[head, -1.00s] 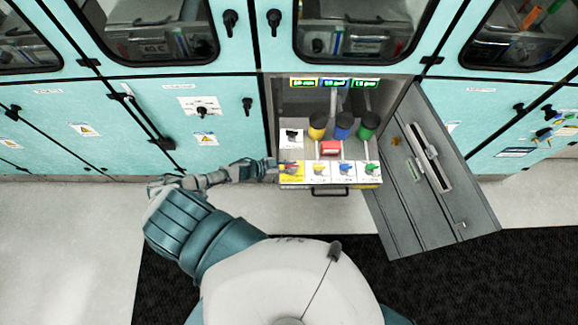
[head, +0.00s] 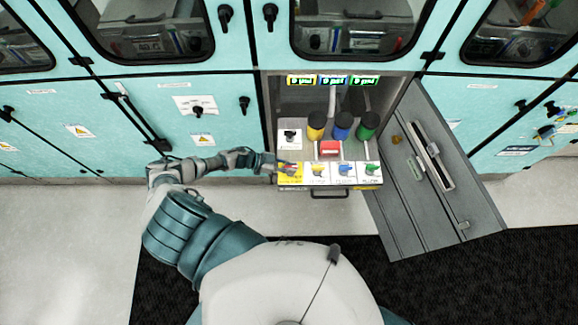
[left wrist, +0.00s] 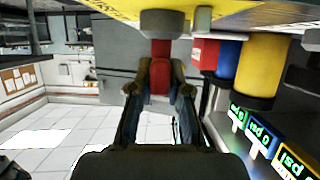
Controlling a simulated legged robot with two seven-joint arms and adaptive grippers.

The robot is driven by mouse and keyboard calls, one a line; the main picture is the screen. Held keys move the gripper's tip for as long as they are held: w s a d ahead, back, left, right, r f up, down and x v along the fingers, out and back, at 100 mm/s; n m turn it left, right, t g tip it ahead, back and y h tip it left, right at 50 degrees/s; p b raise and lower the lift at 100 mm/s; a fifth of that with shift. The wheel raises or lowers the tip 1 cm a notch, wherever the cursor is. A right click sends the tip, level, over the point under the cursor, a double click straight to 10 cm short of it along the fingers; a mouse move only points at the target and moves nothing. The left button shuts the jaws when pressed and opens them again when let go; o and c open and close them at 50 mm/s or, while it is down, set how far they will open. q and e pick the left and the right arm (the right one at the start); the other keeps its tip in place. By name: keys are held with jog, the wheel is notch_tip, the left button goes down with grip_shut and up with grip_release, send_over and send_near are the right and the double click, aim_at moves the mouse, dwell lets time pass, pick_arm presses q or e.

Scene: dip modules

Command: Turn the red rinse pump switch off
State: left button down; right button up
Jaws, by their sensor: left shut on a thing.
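The red rinse pump switch (left wrist: 159,78) shows in the left wrist view as a red handle on a grey round base under the panel's yellow label. My left gripper (left wrist: 160,92) is shut on it, with one finger on each side. In the head view, my left gripper (head: 279,165) reaches from the left to the yellow label (head: 290,174) at the left end of the drawer's front panel. There the gripper largely hides the switch, and its exact angle is hard to tell. My right gripper is not in view.
Yellow, blue and green switches (head: 345,170) sit right of the yellow label. Behind them are a red block (head: 329,148) and yellow, blue (head: 342,127) and green cylinders. Three displays (head: 333,80) above appear to read 0 psi. A grey door (head: 430,175) hangs open at the right.

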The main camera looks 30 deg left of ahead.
pick_arm(q)
jog(key=c, duration=1.1)
grip_release()
jog(key=shift+w+d+r, duration=0.1)
jog(key=shift+w+d, duration=0.05)
jog(key=shift+d, duration=0.25)
jog(key=v, duration=1.1)
jog(key=shift+a+r, duration=0.15)
jog(key=shift+a, duration=0.2)
jog(key=shift+a, duration=0.15)
